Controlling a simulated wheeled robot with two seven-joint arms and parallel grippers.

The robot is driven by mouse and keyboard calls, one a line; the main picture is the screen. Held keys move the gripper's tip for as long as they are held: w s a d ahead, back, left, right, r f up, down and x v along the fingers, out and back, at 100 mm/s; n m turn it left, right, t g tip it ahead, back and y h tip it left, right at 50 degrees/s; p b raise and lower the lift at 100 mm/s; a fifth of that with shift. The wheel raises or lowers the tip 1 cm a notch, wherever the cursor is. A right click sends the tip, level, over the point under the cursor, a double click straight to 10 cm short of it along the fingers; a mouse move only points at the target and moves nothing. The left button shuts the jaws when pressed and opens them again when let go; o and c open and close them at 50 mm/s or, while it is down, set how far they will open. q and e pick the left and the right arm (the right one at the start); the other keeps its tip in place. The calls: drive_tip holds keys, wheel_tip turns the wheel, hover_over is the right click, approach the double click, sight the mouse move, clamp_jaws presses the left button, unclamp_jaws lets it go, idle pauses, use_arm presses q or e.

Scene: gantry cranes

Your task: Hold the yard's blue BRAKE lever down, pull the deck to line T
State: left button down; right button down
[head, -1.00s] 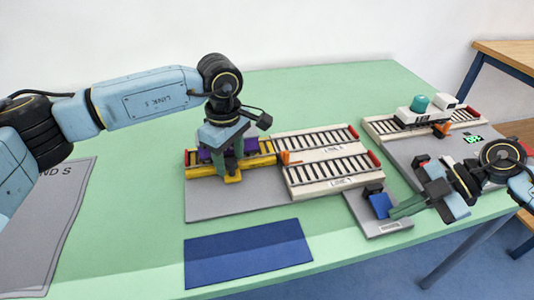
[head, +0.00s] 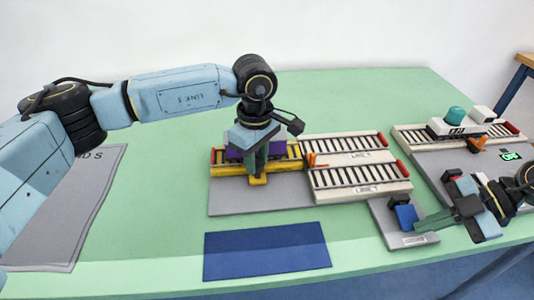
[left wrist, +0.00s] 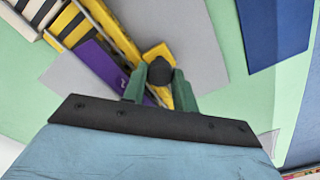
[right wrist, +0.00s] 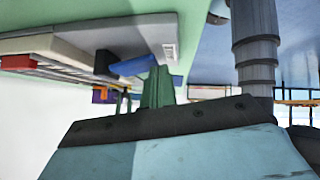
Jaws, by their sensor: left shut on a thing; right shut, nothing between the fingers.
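The yellow deck (head: 291,152), carrying rails and a purple load (left wrist: 98,66), sits on the grey yard base at the left end of the upper of two white track lines (head: 350,150). The lower line (head: 365,182) has no deck at its end. Their labels are too small to read surely. My left gripper (head: 256,166) is shut on the deck's dark knob (left wrist: 160,70), above its yellow tab. My right gripper (head: 420,226) is shut and empty, its fingertips at the blue lever (head: 405,216). The lever also shows in the right wrist view (right wrist: 135,65); contact is unclear.
A second grey yard (head: 440,158) at the right holds a track with a white wagon (head: 452,128), a teal dome and a lit green display (head: 510,156). A blue mat (head: 266,252) lies in front. A grey sheet (head: 75,220) lies left. Green table between is clear.

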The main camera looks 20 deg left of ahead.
use_arm(q)
drive_tip(key=s+d, duration=0.1)
drive_tip(key=s, duration=0.2)
drive_tip(key=s+d, duration=0.1)
drive_tip(key=s, duration=0.2)
drive_tip(key=s+d, duration=0.1)
drive_tip(key=s, duration=0.2)
drive_tip(key=shift+d, duration=0.4)
drive_tip(key=shift+s+d, duration=0.1)
drive_tip(key=shift+s, duration=0.1)
drive_tip(key=shift+f, duration=0.1)
drive_tip(key=c, duration=1.1)
unclamp_jaws()
drive_tip(key=shift+s, duration=0.1)
use_arm(e)
drive_tip(key=shift+s, duration=0.1)
use_arm(q)
drive_tip(key=shift+r, duration=0.4)
wheel_tip(320, 180, up, 11)
drive_tip(key=shift+r, duration=0.2)
